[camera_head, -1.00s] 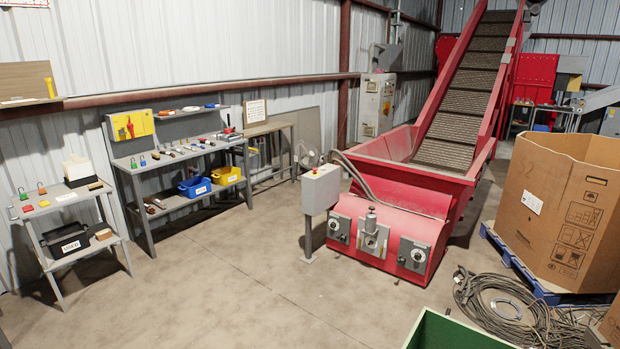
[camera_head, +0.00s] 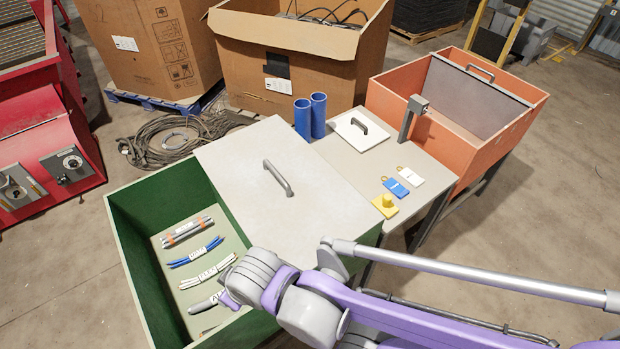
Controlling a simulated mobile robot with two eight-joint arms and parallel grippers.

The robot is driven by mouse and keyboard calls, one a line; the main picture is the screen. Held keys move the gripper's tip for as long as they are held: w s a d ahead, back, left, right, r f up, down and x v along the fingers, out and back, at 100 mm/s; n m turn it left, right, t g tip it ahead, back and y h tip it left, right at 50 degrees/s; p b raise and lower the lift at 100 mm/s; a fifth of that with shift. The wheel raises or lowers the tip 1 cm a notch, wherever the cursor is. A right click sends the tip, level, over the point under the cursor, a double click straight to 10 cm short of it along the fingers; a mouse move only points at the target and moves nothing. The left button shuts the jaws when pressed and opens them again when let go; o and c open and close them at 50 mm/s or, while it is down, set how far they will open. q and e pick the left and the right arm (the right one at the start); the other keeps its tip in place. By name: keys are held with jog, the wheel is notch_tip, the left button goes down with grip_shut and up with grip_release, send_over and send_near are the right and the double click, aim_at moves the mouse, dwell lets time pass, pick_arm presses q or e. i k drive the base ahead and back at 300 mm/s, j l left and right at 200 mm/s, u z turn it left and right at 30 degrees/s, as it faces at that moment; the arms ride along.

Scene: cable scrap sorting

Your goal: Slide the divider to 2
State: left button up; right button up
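A grey upright panel with a handle (camera_head: 474,98) stands across the inside of the orange bin (camera_head: 530,112) at the right; it may be the divider. No numbers are readable on it or on the bin. A pale flat board with a handle (camera_head: 240,150) lies over part of the green bin (camera_head: 135,240), which holds labelled bundles of cable (camera_head: 195,250). My purple and grey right arm comes in from the lower right and crosses over the green bin's near side. I see no gripper fingertips on it. My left arm does not show.
Two blue cylinders (camera_head: 310,116), a small white lid with a handle (camera_head: 356,128) and blue, white and yellow tags (camera_head: 396,188) sit on the grey table (camera_head: 335,158). A post (camera_head: 411,118) stands at the orange bin's edge. Coiled cable (camera_head: 165,138) and cardboard boxes (camera_head: 225,60) lie behind.

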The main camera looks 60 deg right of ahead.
aim_at(482, 107)
jog(key=z, duration=3.15)
jog(key=i+l+z, duration=0.2)
jog(key=i+z, duration=0.55)
jog(key=i, duration=1.3)
jog(key=i+l+u, duration=0.15)
jog(key=i, duration=0.35)
jog(key=i+u, duration=0.2)
jog(key=i, duration=0.3)
jog(key=i+l+u, duration=0.15)
jog(key=i+l, duration=0.15)
jog(key=i, duration=0.2)
jog(key=i+l+u, duration=0.15)
jog(key=i+u, duration=0.2)
jog(key=i+l+u, duration=0.2)
jog(key=u, duration=0.2)
jog(key=i+l+u, duration=0.35)
jog(key=k+j, duration=0.05)
jog(key=k, duration=0.05)
